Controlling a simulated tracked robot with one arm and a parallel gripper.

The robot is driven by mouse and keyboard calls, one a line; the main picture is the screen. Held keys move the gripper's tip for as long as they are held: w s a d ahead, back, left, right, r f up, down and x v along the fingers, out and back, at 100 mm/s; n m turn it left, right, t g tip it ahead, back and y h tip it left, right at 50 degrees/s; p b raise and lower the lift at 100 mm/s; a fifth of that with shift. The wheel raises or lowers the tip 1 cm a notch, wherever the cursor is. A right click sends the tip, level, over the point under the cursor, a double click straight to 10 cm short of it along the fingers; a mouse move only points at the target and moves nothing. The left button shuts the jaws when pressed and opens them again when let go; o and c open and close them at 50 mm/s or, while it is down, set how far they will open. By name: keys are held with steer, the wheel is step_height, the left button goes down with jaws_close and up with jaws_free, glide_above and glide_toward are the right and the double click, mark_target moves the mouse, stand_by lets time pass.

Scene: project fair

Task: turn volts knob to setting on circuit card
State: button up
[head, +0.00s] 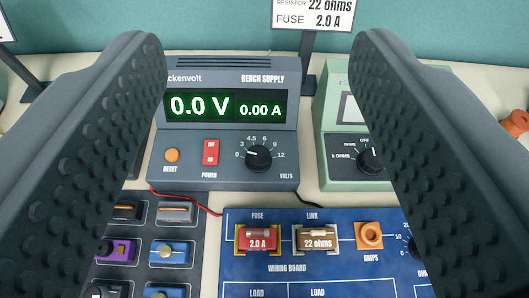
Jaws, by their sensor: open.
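The bench supply (225,177) stands ahead, between my fingers in the picture. Its black volts knob (258,158) is at the lower right of its face, with a scale from 0 to 12 around it. The knob's white mark points left, near 0. The display (224,106) reads 0.0 V and 0.00 A. The circuit card (312,14) stands behind; it shows resistor 22 ohms and fuse 2.0 A, and its upper part is cut off. My gripper (258,48) is open and empty, its fingers wide apart on either side of the view.
A blue wiring board (300,272) lies in front, with a 2.0 A fuse (257,240) and a 22 ohms link (316,239) seated. A green meter (352,118) stands right, partly behind my finger. A dark parts tray (190,210) is lower left. Wires run below the supply.

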steer(key=w+d+f+n+g+y+p, duration=0.1)
steer(key=w+d+f+n+g+p, duration=0.1)
steer(key=w+f+n+g+p, duration=0.35)
steer(key=n+g+y+p, duration=0.2)
steer(key=n+g+p, duration=0.1)
steer(key=g+p, duration=0.35)
glide_toward(258, 155)
steer(key=b+x, duration=0.2)
steer(key=x, duration=0.6)
steer(key=shift+w+f, duration=0.1)
steer(key=shift+f, duration=0.2)
steer(key=c, duration=1)
